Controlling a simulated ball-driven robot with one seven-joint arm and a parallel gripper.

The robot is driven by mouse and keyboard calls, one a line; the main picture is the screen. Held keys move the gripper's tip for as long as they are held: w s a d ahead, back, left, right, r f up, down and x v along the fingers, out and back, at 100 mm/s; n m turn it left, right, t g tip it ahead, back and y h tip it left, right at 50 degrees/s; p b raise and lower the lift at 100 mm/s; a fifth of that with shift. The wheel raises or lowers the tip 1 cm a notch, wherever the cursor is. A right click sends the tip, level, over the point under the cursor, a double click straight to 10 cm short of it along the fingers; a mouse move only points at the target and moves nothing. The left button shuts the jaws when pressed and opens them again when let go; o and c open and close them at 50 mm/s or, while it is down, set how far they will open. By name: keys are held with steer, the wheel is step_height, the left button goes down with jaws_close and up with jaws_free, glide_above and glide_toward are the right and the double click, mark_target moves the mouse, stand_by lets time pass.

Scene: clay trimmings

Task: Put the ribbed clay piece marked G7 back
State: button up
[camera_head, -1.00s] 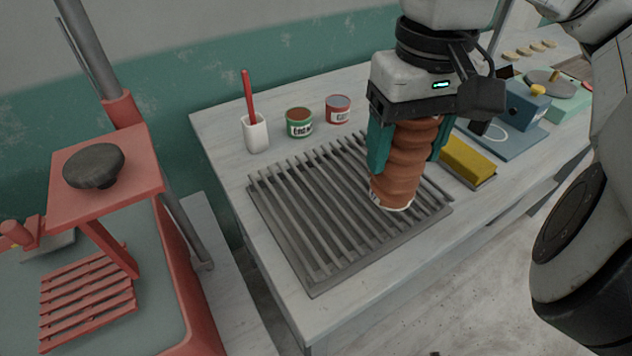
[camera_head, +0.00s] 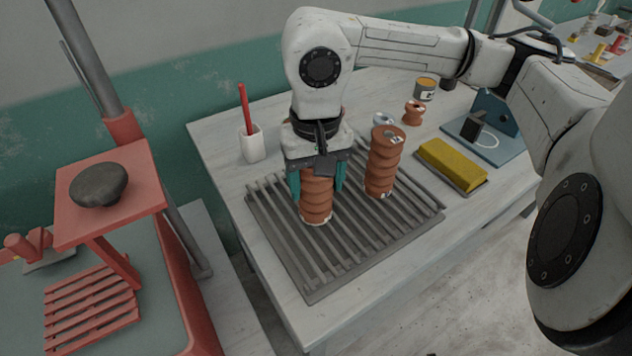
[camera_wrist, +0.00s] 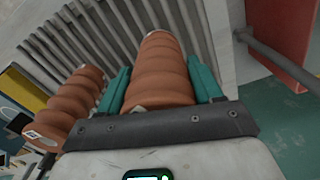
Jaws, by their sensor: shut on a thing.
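My gripper (camera_head: 316,190) is shut on a ribbed clay piece (camera_head: 316,202), a brown-orange upright cylinder. The piece is over the left part of the grey slatted rack (camera_head: 297,272), its base at or just above the slats; I cannot tell if it touches. It also shows in the wrist view (camera_wrist: 160,75) between the teal fingers. A pale mark shows near its base, too small to read. A second ribbed piece (camera_head: 380,168) stands upright on the rack to the right, apart from it, with a pale label on top. It also shows in the wrist view (camera_wrist: 72,108). I cannot read G7 on either.
Right of the rack lie a yellow block (camera_head: 452,160) and a blue stand (camera_head: 493,112). A small ribbed spool (camera_head: 413,113) and a can (camera_head: 425,88) stand behind. A white cup (camera_head: 251,142) with a red stick stands left. The rack's front part is clear.

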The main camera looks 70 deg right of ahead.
steer(key=shift+f, duration=0.7)
steer(key=shift+f+b, duration=0.25)
steer(key=shift+b, duration=0.15)
steer(key=o, duration=1.5)
steer(key=shift+r, duration=0.1)
steer(key=shift+r+p, duration=0.3)
steer(key=shift+p, duration=0.3)
step_height(320, 180, up, 12)
steer(key=shift+f+b, duration=0.15)
steer(key=shift+b, duration=0.45)
